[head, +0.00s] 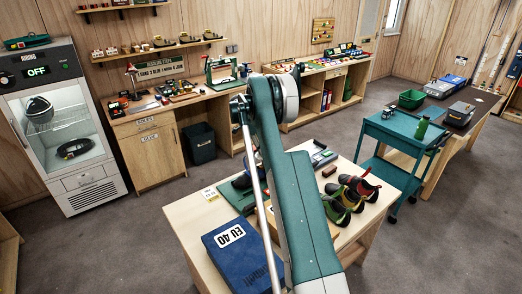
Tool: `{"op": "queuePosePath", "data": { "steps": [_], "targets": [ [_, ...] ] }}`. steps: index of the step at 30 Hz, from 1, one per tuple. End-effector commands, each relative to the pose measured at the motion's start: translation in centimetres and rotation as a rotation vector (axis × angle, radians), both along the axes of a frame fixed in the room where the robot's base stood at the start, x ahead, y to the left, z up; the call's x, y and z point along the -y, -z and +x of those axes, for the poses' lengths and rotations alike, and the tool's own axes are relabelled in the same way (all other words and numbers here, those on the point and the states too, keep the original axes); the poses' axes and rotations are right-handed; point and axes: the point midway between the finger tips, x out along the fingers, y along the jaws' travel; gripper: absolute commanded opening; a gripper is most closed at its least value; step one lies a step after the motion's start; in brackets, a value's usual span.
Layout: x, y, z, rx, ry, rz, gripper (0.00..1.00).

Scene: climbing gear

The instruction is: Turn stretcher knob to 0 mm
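A green base with a dark shoe-like form (241,182) stands on the light wooden table (186,226), left of my arm and partly hidden by it. It may be the stretcher, but I cannot make out a knob or a millimetre scale. A small white card (210,193) lies by it at the table's left edge. My teal arm rises through the middle of the head view and covers part of the table. My gripper does not show, so its fingers and anything in them are hidden.
A blue EU 40 box (243,256) is at the table's front. Several colourful climbing shoes (357,190) stand at its right. A teal cart (398,137) stands beyond. Workbenches and a glass-door cabinet (64,130) reading OFF line the back. Grey floor is clear at left.

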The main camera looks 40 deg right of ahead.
Motion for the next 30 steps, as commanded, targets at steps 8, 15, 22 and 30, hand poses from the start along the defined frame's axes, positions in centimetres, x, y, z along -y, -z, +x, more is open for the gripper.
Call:
{"op": "queuePosePath", "data": {
  "steps": [8, 15, 22, 30],
  "targets": [
    [-0.02, -0.01, 0.00, 0.000, -0.002, 0.000, 0.16],
    [-0.06, 0.10, -0.08, 0.000, -0.045, 0.000, 0.16],
    [-0.11, 0.19, -0.21, 0.000, -0.161, 0.000, 0.16],
    [-0.12, 0.24, -0.48, 0.001, -0.369, 0.000, 0.16]
  ]
}}
